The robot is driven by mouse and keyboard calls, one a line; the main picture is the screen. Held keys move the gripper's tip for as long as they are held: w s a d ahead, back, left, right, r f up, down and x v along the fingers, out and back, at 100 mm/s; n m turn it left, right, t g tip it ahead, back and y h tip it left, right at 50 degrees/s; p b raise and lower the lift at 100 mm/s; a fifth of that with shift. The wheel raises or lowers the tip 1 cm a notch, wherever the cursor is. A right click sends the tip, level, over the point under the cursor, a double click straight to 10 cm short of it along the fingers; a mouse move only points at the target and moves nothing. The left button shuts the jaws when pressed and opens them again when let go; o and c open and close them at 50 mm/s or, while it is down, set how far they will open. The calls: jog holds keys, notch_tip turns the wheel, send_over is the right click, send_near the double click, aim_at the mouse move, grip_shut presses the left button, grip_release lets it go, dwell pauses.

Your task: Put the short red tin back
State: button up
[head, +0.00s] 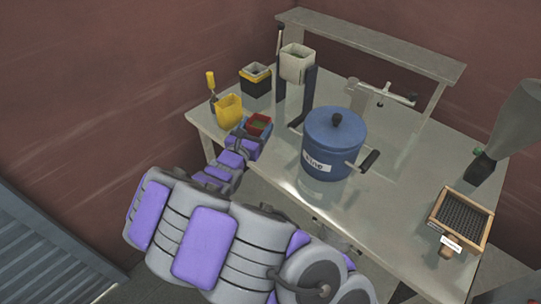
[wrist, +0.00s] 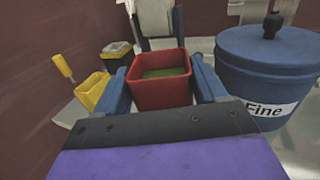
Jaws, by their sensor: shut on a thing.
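The short red tin (wrist: 160,91) is square and open-topped, with something green inside. My gripper (wrist: 160,88) has its blue fingers on both sides of the tin and is shut on it. In the head view the red tin (head: 258,126) is small at the end of my gripper (head: 252,130), over the table's left front edge. The tin looks upright. Its underside is hidden, so I cannot tell whether it touches the table.
A yellow tin (head: 229,108) stands left of the gripper, with a yellow-handled tool (head: 211,86) behind it. A blue "Fine" pot (head: 335,135) is close right. A wooden-framed sieve (head: 484,216) lies far right.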

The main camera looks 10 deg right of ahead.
jog(key=s+f+m+g+h, duration=0.35)
jog(key=s+f, duration=0.25)
jog(key=f, duration=0.5)
jog(key=w+d+b, duration=0.1)
jog(key=w, duration=0.3)
jog(key=w+d+f+b, duration=0.1)
jog(key=w+d, duration=0.1)
jog(key=w, duration=0.2)
jog(key=w+d+f+b, duration=0.1)
jog(key=w+d, duration=0.1)
jog(key=w, duration=0.3)
jog(key=shift+b, duration=0.35)
jog(key=shift+w+d, duration=0.2)
jog(key=shift+w, duration=0.5)
notch_tip(320, 180, down, 4)
jog(key=shift+a+r+b, duration=0.15)
jog(key=shift+b, duration=0.6)
jog(key=shift+r, duration=0.1)
jog(key=o, duration=1.3)
jog(key=shift+c, duration=0.2)
